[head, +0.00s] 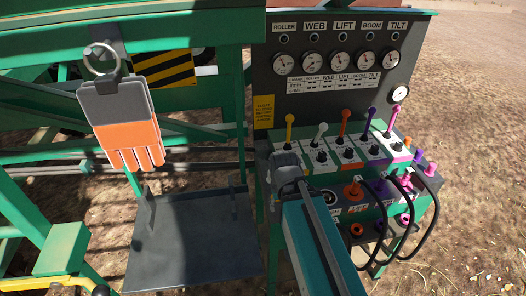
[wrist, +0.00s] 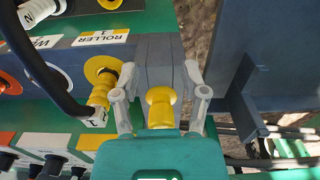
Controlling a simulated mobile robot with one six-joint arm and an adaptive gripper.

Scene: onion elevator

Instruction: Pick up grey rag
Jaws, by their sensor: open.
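In the wrist view a grey form (wrist: 155,55) stands just beyond my gripper (wrist: 161,78). I cannot make out its folds or edges clearly. My gripper is open, one finger on each side of a yellow round-ended fitting (wrist: 160,105). I cannot tell whether the fingers touch anything. My teal arm covers part of the bank in the head view and hides the fingertips there.
The valve bank has coloured levers (head: 345,122) and black hoses (head: 410,225) looping on the right. A yellow plug (wrist: 100,98) is close to my left finger. A grey and orange glove (head: 120,120) hangs at the left. A dark metal plate (head: 190,240) lies below.

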